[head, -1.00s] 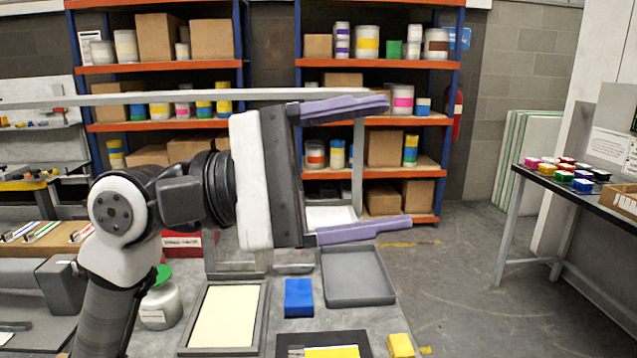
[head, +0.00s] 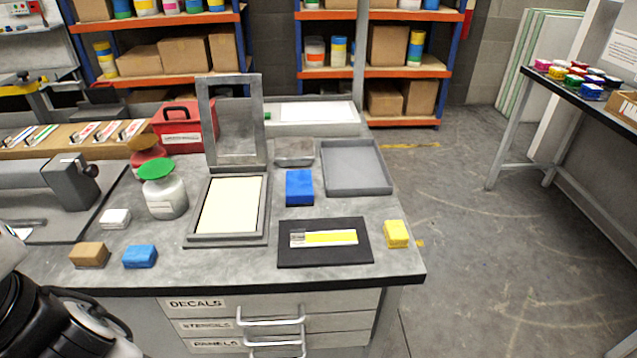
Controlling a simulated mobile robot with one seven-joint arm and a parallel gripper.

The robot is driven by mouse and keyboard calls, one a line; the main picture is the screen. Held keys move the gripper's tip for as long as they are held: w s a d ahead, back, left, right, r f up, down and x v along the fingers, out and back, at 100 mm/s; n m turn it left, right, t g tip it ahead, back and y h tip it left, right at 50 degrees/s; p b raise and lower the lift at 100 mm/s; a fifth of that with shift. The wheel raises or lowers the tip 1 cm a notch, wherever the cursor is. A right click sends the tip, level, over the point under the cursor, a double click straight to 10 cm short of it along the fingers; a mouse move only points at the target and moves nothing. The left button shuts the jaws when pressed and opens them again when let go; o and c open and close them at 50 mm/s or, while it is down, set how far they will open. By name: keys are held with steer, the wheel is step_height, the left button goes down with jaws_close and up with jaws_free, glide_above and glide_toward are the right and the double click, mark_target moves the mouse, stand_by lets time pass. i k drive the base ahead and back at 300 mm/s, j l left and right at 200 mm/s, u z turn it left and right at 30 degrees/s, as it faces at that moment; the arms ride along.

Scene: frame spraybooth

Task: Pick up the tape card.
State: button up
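A flat card with a yellow strip and a pale left end, which looks like the tape card (head: 330,238), lies on a black panel (head: 297,256) near the front right of the grey worktable. Black border shows all around it. Nothing covers it. My gripper is out of the frame; only part of my arm shows at the lower left corner, well away from the card.
A yellow block (head: 396,234) stands right of the panel, a blue block (head: 299,187) and grey tray (head: 357,190) behind it. A framed cream pad (head: 230,205) and green-lidded jar (head: 163,188) stand left. Striped cards (head: 84,132) lie on a wooden rack. Drawers (head: 271,322) are below.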

mark_target(300, 238)
steer(key=l+u, duration=0.25)
steer(key=l, duration=0.55)
steer(key=l+u, duration=0.3)
steer(key=l, duration=0.5)
steer(key=l+u, duration=0.25)
steer(key=l, duration=0.55)
steer(key=k, duration=0.05)
